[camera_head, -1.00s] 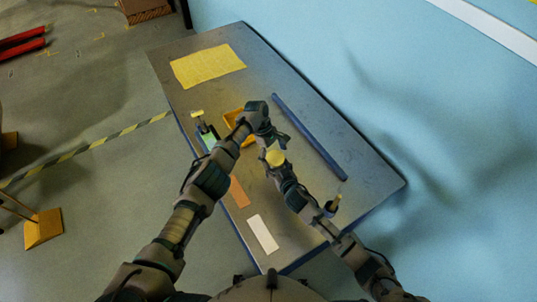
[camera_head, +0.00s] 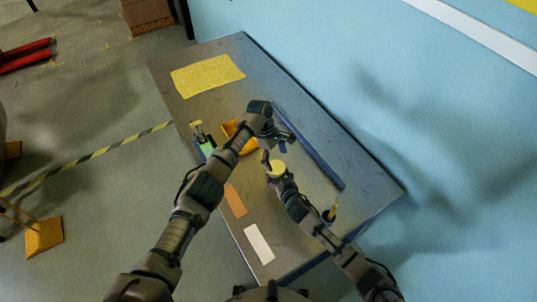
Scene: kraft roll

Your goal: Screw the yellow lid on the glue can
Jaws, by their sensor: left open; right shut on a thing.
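That gripper is shut on the glue can, whose body is mostly hidden beneath the disc and by the fingers. From this view I cannot tell how tightly the lid sits on the can. My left gripper (camera_head: 279,145) is open just above and behind the disc in the picture, its fingers apart. Whether a finger touches the lid cannot be made out.
A green bottle (camera_head: 207,149) stands at the left edge. A dark holder (camera_head: 328,215) stands right.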

